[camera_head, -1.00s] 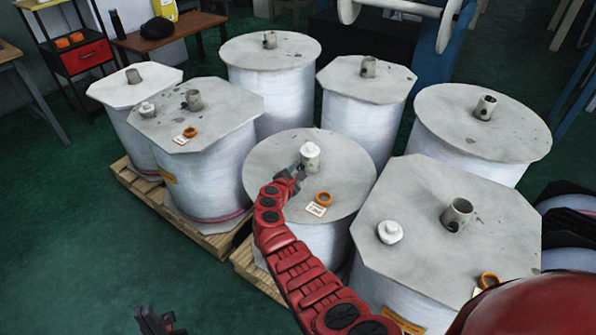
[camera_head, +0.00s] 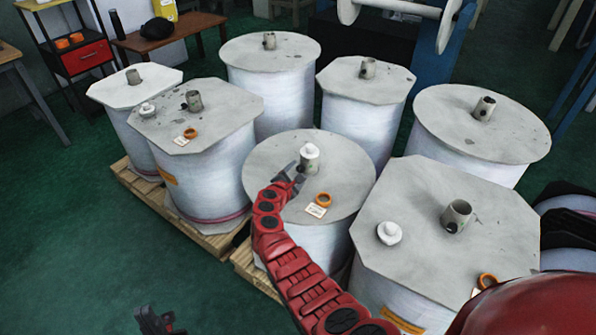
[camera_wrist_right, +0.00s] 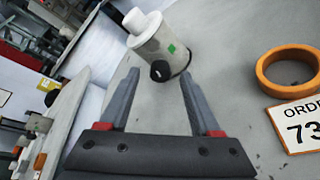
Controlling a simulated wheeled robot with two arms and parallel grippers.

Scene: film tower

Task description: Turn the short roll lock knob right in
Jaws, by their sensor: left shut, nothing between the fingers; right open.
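The short roll (camera_head: 345,165) stands in the middle with a grey round top. A core stub (camera_head: 310,163) rises from it, with a white cap (camera_head: 309,149) on top; the right wrist view shows this stub (camera_wrist_right: 163,48) with a green mark. A dark round knob (camera_wrist_right: 160,71) sticks out low on the stub's side, facing the gripper. My right gripper (camera_head: 294,170) is open beside the stub; in the wrist view its fingers (camera_wrist_right: 158,87) point at the knob, which lies just beyond their tips, between their lines. My left gripper (camera_head: 158,322) is shut and empty, low at the left.
An orange ring (camera_head: 323,200) and a paper tag (camera_head: 316,211) lie on the same top, right of my right gripper. Several wrapped rolls stand close around on wooden pallets (camera_head: 208,242). A loose white cap (camera_head: 389,232) sits on the front right roll. Green floor at left is clear.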

